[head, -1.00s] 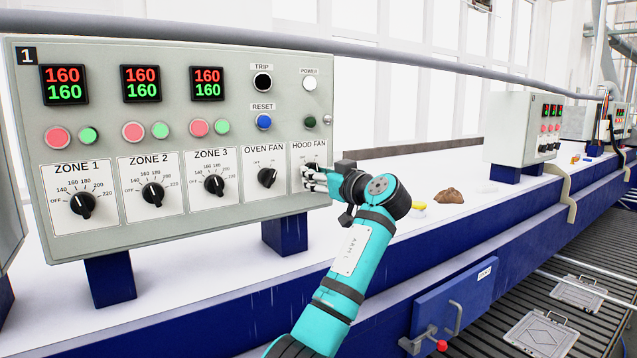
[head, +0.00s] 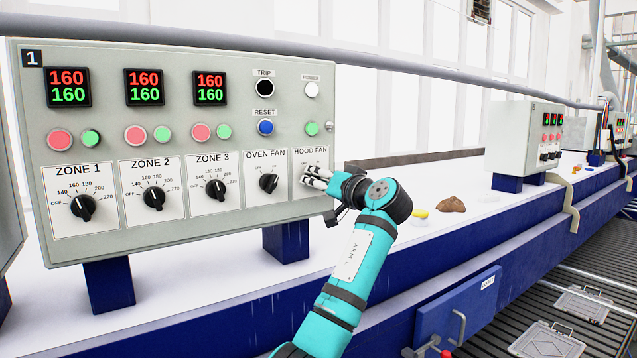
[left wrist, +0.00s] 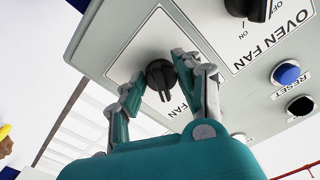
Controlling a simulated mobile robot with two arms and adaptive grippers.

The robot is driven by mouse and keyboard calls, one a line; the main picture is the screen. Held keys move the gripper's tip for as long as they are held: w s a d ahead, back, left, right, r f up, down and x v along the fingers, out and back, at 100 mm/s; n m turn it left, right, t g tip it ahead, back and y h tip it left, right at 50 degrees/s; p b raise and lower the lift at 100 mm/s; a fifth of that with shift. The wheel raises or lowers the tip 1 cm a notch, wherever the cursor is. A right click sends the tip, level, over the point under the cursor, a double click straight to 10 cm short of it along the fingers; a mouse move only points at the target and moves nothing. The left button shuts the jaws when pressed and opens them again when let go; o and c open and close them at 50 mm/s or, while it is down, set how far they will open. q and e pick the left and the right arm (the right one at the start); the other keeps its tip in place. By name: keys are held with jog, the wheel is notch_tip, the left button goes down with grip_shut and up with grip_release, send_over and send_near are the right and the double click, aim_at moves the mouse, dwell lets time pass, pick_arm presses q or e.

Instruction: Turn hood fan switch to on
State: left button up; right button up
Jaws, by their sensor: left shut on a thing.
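The hood fan switch is a black rotary knob (left wrist: 161,75) on a white label plate, seen between my fingers in the left wrist view. Its pointer lies between the fingertips, and part of its label is covered by my gripper. In the head view my left gripper (head: 316,177) is at the HOOD FAN plate (head: 311,155), at the panel's right end, and hides the knob there. My left gripper, also seen in the left wrist view (left wrist: 158,80), is shut on the knob. The green lamp (head: 312,128) above the plate is lit. My right gripper is not in view.
The oven fan knob (head: 268,183) is just left of the hood fan plate. The reset button (head: 266,127) and trip button (head: 264,88) are above it. The grey control panel (head: 230,235) stands on blue legs. A brown lump (head: 452,205) lies on the white surface to the right.

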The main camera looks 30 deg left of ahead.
pick_arm(q)
jog(key=shift+r, duration=0.15)
jog(key=o, duration=1.1)
jog(key=shift+o, duration=0.2)
jog(key=shift+d, duration=0.1)
jog(key=v, duration=1.2)
